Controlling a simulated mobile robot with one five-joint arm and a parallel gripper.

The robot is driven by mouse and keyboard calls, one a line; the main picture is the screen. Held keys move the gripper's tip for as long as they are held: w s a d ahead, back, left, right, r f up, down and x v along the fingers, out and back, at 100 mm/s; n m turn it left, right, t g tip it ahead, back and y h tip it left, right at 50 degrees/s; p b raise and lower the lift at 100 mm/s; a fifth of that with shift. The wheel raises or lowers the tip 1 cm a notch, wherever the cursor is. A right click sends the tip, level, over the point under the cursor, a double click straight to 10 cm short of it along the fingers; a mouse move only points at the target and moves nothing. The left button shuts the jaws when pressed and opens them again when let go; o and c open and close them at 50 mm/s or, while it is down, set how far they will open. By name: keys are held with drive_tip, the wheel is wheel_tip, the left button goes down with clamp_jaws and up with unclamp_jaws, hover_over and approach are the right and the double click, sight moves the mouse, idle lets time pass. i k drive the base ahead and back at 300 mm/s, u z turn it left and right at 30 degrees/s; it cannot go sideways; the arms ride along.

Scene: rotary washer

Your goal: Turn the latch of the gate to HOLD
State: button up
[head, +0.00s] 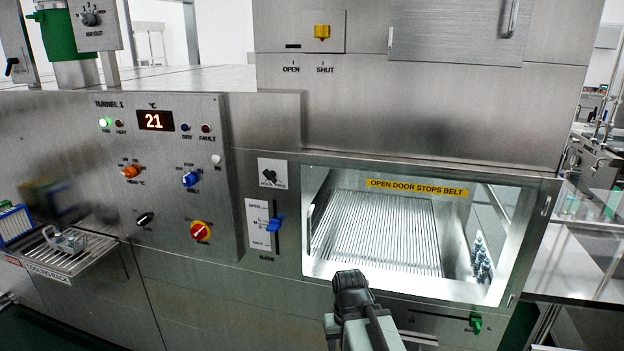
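A small white plate (272,164) sits on the steel front, left of the lit chamber opening. A black knob (269,177) is on it, its bar slanting; the lettering is too small to read. Below is the gate scale (257,226), marked OPEN at the top and SHUT lower down. A blue gate handle (276,223) stands partway along its vertical slot. My gripper (351,281) is low in the middle, in front of the opening's lower edge, right of and below the knob. It is apart from the knob in the picture. Its fingers cannot be made out clearly.
A control panel (160,225) with several knobs and lamps is at left, its display reading 21. The chamber opening shows a ribbed belt (380,232) and a yellow label (416,189). A cooling rack (75,255) juts out far left. A green handle (475,324) is at lower right.

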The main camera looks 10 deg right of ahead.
sight(270, 176)
drive_tip(key=u, duration=0.25)
drive_tip(key=k, duration=1.1)
drive_tip(key=u, duration=1.15)
drive_tip(key=i, duration=1.35)
drive_tip(key=u, duration=0.25)
